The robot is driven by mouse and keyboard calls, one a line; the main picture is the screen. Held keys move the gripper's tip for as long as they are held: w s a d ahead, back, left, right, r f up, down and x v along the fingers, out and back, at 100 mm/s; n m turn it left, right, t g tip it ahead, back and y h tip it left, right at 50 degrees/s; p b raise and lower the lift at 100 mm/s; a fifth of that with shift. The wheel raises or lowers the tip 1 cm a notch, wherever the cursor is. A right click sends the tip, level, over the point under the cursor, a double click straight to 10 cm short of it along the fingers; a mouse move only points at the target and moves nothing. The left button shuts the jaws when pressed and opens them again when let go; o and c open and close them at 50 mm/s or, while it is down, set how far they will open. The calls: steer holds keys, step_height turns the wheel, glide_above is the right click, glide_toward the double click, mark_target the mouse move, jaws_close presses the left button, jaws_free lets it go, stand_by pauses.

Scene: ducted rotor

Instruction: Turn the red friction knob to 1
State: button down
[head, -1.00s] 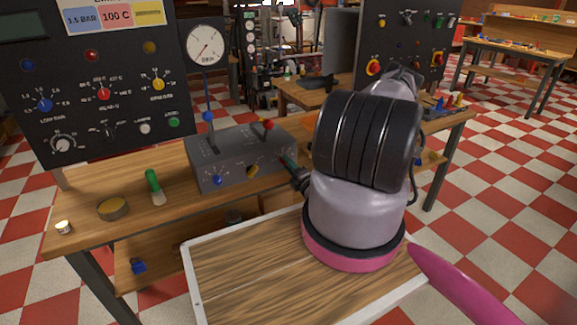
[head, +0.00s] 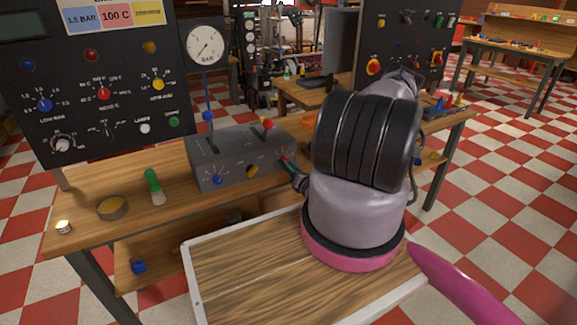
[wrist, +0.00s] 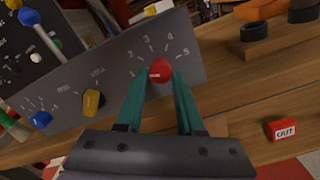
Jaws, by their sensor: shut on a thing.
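The red friction knob (wrist: 161,71) is on the front face of the grey control box, at its right end, with a numbered scale arched around it; 3, 4 and 5 are readable. My gripper (wrist: 161,78) has its two teal fingers on either side of the knob, shut on it. The knob's pointer mark is too small to read. In the head view the grey box (head: 222,168) stands on the workbench, and a bit of red shows at my fingertips (head: 286,160); my arm hides part of that area.
A yellow knob (wrist: 93,101) and a blue knob (wrist: 40,120) sit left of the red one on the same face. A red-and-white OUT block (wrist: 283,129) is at the right. A green-handled tool (head: 154,186) and a round tin (head: 112,208) are on the bench (head: 85,190).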

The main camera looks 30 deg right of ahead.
steer(key=shift+s+f+n, duration=0.1)
steer(key=shift+s+n, duration=0.05)
steer(key=shift+n, duration=0.55)
steer(key=c, duration=0.5)
jaws_free()
